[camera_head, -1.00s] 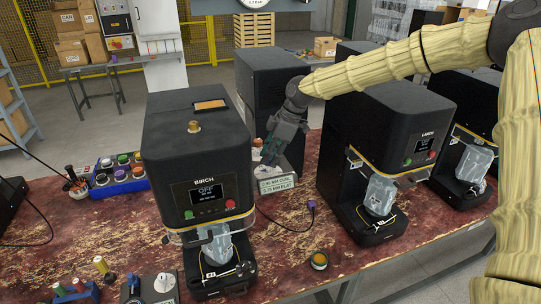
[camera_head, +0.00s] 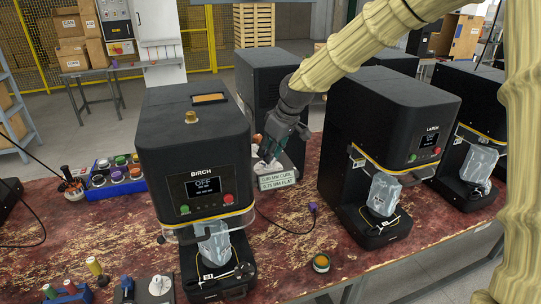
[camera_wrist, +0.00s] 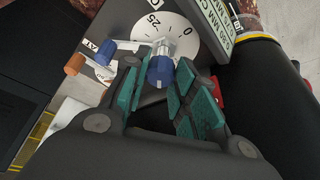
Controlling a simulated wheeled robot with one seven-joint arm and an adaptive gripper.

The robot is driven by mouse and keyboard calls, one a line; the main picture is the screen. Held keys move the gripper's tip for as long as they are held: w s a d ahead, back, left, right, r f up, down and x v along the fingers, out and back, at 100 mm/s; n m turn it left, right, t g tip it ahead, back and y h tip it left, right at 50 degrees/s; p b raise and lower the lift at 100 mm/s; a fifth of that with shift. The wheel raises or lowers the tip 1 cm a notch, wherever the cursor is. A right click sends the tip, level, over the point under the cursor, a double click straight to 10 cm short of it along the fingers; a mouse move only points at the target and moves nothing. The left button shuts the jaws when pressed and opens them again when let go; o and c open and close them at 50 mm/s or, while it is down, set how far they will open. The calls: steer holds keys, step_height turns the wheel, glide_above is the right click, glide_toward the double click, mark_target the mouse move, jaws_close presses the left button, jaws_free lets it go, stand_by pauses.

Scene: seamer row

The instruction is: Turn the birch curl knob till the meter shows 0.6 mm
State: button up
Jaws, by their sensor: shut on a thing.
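The black BIRCH machine (camera_head: 193,145) stands at centre left; its small screen (camera_head: 203,187) reads OFF, with smaller lines I cannot read. My gripper (camera_head: 265,158) reaches down behind its right side, beside a small sign. In the wrist view my gripper (camera_wrist: 158,82) has its teal pads closed around a blue-ended knob (camera_wrist: 160,70) with a silver shaft. The knob stands in front of a white dial (camera_wrist: 180,32) marked 0 and 25. Which label belongs to this knob is not clear. No meter reading in mm is legible.
The sign (camera_head: 277,179) has CURL and FLAT lines. White rods with blue (camera_wrist: 108,48) and orange (camera_wrist: 74,64) ends sit left of the knob. The LARCH machine (camera_head: 385,125) stands to the right. A purple-ended cable (camera_head: 312,207) lies between the machines.

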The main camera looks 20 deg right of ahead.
steer(key=m+h, duration=0.1)
steer(key=m, duration=0.1)
steer(key=m+h+b, duration=0.1)
steer(key=m, duration=0.2)
steer(key=shift+a+t, duration=0.2)
steer(key=shift+t, duration=0.2)
steer(key=shift+a+m+h, duration=0.15)
steer(key=shift+m+h, duration=0.75)
steer(key=shift+m, duration=1.6)
steer(key=o, duration=1)
steer(key=shift+r, duration=0.1)
steer(key=v, duration=1.1)
steer(key=shift+a+r, duration=0.15)
steer(key=shift+r, duration=0.25)
steer(key=shift+s+f, duration=0.1)
